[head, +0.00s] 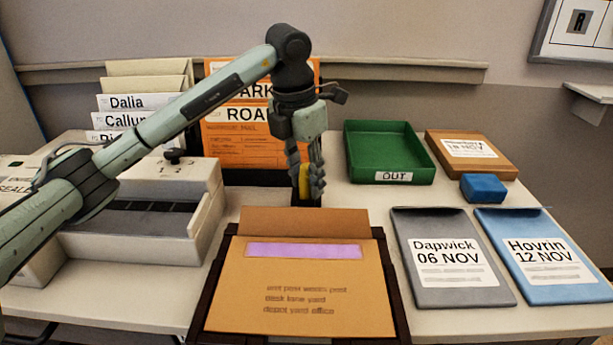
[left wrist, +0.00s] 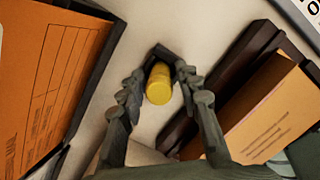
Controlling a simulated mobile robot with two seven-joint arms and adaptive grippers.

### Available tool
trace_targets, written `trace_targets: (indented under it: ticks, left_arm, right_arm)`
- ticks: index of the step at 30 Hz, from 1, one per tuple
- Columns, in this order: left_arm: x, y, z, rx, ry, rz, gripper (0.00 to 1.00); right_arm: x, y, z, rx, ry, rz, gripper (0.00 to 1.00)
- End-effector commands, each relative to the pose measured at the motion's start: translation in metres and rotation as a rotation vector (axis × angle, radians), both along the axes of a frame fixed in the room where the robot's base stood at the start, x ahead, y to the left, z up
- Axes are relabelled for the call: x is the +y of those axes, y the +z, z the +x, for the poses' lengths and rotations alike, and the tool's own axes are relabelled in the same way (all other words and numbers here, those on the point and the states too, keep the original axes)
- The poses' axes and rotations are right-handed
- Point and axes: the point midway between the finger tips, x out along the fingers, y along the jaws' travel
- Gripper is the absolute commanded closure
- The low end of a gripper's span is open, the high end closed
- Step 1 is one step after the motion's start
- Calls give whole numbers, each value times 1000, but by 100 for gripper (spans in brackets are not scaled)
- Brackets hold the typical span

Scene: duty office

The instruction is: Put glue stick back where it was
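The yellow glue stick (head: 304,183) is between the fingers of my left gripper (head: 306,184), behind the brown envelope. The left wrist view shows the glue stick (left wrist: 159,84) end-on, upright, with a finger of my left gripper (left wrist: 160,76) close against each side. The gripper looks shut on it. A small dark square holder (left wrist: 161,53) shows at the glue stick's far end; I cannot tell whether the stick rests in it. The fingers partly hide the stick in the head view. My right gripper is not in view.
A brown envelope (head: 300,282) on a dark stand is just in front. An orange envelope (head: 232,148) stands behind. A grey machine (head: 205,208) is at left. At right are a green OUT tray (head: 432,165), a blue block (head: 482,188), and grey (head: 450,290) and blue (head: 560,290) envelopes.

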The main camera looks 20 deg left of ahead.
Motion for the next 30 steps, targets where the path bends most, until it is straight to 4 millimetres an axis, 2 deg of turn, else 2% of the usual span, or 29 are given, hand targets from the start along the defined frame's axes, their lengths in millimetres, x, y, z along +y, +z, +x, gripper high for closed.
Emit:
trace_targets:
  ticks: [12,13,17,24,30]
  left_arm:
    - [0,5,0,-1,0,0,58]
    - [0,8,0,-3,0,-1,58]
    - [2,30,-2,-5,0,-1,58]
    - [6,84,-9,-6,1,0,58]
    - [8,113,-14,-4,1,0,58]
  right_arm:
    - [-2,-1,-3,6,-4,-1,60]
    - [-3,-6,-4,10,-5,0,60]
    - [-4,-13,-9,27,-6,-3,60]
    - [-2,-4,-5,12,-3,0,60]
    - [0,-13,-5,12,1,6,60]
